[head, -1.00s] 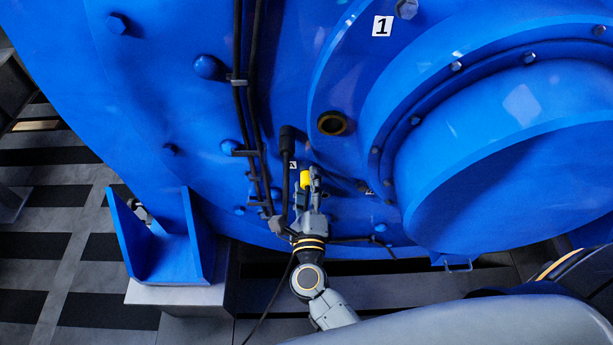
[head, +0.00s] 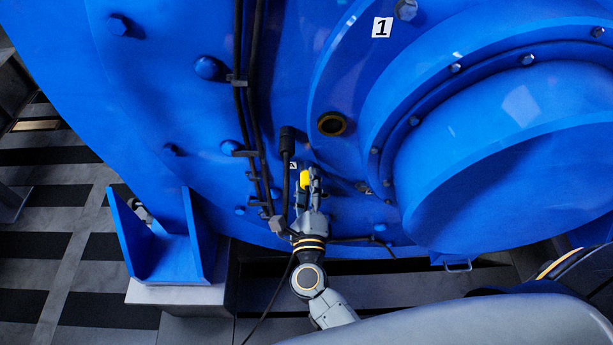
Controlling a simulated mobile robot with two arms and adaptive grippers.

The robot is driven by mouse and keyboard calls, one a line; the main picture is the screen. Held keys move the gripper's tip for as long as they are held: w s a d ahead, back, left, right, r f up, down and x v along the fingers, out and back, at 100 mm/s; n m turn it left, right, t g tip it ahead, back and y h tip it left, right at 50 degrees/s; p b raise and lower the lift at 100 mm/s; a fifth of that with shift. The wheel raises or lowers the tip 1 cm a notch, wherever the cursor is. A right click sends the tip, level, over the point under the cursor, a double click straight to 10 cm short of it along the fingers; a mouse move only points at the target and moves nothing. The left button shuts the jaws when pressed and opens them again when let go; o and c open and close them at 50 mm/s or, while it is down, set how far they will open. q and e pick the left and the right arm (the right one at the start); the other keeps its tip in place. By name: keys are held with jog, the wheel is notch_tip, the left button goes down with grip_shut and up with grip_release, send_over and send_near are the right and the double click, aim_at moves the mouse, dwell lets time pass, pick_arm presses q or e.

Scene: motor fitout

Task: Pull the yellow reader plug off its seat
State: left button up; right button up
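The fingers and palm hide the plug's lower part, and I cannot see whether there is a gap between plug and seat. My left gripper is not in view.
Black cables (head: 243,110) run down the housing just left of the gripper, with a black connector (head: 287,140) above it. An open brass-rimmed port (head: 332,123) lies above right. A blue bracket (head: 170,255) stands at lower left. A big round blue cover (head: 510,170) bulges out at right.

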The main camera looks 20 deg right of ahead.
aim_at(308, 187)
grip_shut()
jog(key=shift+v, duration=3)
jog(key=b+v, duration=0.2)
jog(key=v, duration=1.3)
jog(key=shift+s+f, duration=0.15)
jog(key=shift+s, duration=0.1)
jog(key=shift+a, duration=0.15)
